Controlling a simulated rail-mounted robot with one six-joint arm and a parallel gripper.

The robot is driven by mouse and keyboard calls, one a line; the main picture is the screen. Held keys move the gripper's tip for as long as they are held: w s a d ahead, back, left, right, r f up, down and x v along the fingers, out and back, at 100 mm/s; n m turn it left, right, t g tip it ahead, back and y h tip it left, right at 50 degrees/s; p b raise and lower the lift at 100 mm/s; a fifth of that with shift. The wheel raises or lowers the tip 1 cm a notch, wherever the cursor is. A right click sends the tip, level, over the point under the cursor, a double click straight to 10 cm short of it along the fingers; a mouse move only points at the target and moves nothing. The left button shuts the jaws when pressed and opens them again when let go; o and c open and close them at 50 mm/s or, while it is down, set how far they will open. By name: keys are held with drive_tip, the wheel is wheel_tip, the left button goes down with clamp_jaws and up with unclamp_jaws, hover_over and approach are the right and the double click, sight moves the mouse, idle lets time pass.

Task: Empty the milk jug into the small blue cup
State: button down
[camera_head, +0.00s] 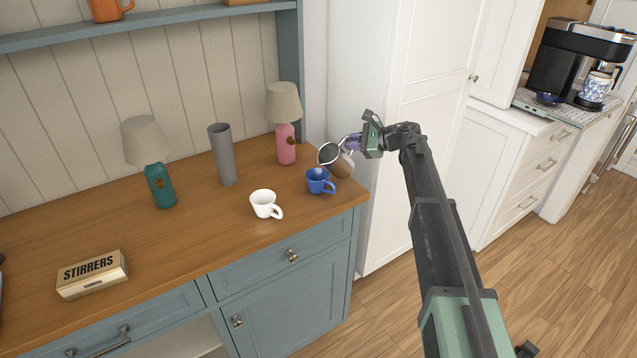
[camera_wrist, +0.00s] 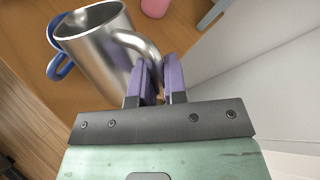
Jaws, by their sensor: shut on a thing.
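The metal milk jug (camera_head: 343,164) is tilted, its mouth turned left toward the small blue cup (camera_head: 318,181). My gripper (camera_head: 354,142) is shut on the jug's handle, above the counter's right end. The blue cup stands upright on the wooden counter, just below and left of the jug's mouth. In the wrist view the jug (camera_wrist: 105,55) fills the upper left, with the purple fingers of my gripper (camera_wrist: 160,80) on its handle. Part of the blue cup (camera_wrist: 60,66) shows behind it. I cannot see any milk or the inside of the cup.
A white cup (camera_head: 264,204) stands left of the blue cup. A pink lamp (camera_head: 286,140), a grey vase (camera_head: 223,155) and a teal lamp (camera_head: 159,185) stand behind. A stirrers box (camera_head: 92,274) lies at the left. A white cabinet (camera_head: 372,80) borders the counter's right end.

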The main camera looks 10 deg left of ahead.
drive_tip(key=shift+w+d, duration=0.15)
drive_tip(key=shift+w+d, duration=0.35)
drive_tip(key=shift+w, duration=0.05)
